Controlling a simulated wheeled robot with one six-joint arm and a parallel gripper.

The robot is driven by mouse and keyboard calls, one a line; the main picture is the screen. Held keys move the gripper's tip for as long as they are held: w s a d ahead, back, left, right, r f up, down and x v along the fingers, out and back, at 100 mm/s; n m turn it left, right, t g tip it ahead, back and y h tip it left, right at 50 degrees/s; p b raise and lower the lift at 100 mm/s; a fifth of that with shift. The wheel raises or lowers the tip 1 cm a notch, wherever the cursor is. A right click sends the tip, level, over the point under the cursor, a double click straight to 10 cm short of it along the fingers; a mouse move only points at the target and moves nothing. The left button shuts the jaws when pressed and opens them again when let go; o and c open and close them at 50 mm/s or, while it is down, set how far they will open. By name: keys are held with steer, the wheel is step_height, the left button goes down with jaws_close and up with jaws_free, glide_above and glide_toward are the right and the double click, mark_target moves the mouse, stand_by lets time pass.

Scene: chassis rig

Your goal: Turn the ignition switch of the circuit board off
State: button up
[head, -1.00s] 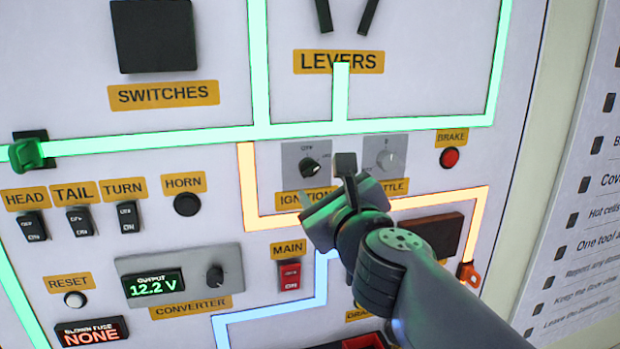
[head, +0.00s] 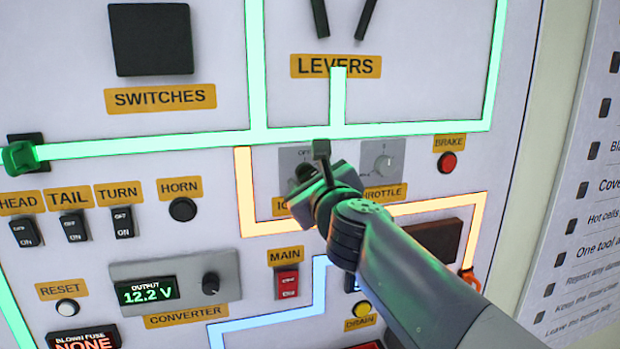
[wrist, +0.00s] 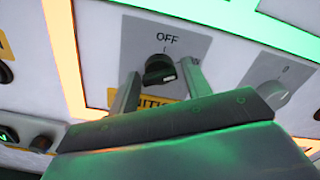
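The ignition switch is a black rotary knob (wrist: 158,70) on a grey plate (wrist: 150,42) marked OFF above it. In the wrist view a pale mark shows on the knob's right side, away from the OFF label. My gripper (wrist: 160,76) is open, with one finger on each side of the knob. The right finger is close to the knob and a gap shows at the left; I cannot tell if either touches. In the head view my gripper (head: 311,167) covers most of the knob and the ignition label, while the plate (head: 293,157) shows in part.
The throttle dial (head: 382,162) sits just right, with the red brake button (head: 447,162) beyond it. The main switch (head: 287,282) and converter (head: 175,281) are below. A green light strip (head: 190,145) runs above.

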steer(key=c, duration=0.7)
steer(key=shift+n, duration=0.3)
steer(key=n+p, duration=0.1)
steer(key=n, duration=0.4)
steer(key=shift+n, duration=0.3)
steer(key=n, duration=0.5)
steer(key=shift+n+p, duration=0.3)
steer(key=shift+n, duration=0.1)
steer(key=o, duration=0.9)
steer(key=shift+r, duration=0.1)
